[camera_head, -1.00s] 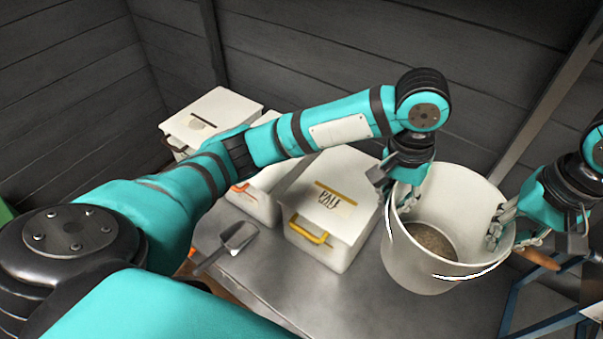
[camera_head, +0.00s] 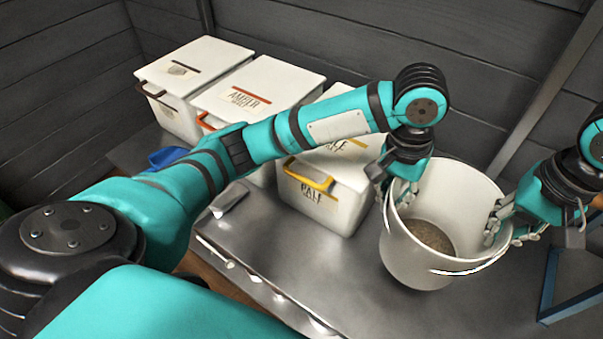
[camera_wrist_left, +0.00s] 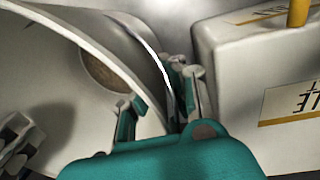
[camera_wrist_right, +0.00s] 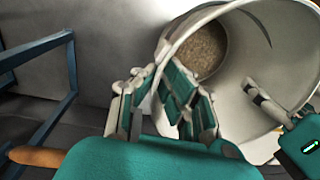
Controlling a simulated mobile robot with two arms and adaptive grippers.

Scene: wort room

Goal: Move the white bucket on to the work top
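The white bucket (camera_head: 415,262) is upright at the right of the head view, with grain in its bottom. It overlaps the grey metal work top (camera_head: 330,275); I cannot tell whether its base touches. My left gripper (camera_head: 392,190) has its fingers on both sides of the bucket's left wall; they also show in the left wrist view (camera_wrist_left: 160,105). My right gripper (camera_head: 497,222) straddles the right wall, one finger inside and one outside, as the right wrist view shows (camera_wrist_right: 160,100). Both appear shut on the wall. The bucket's far base is hidden.
Lidded white malt boxes (camera_head: 345,205) stand on the work top close left of the bucket. A metal scoop (camera_head: 230,200) lies near the front edge. A blue frame (camera_head: 570,280) is at lower right. Bare top lies in front of the bucket.

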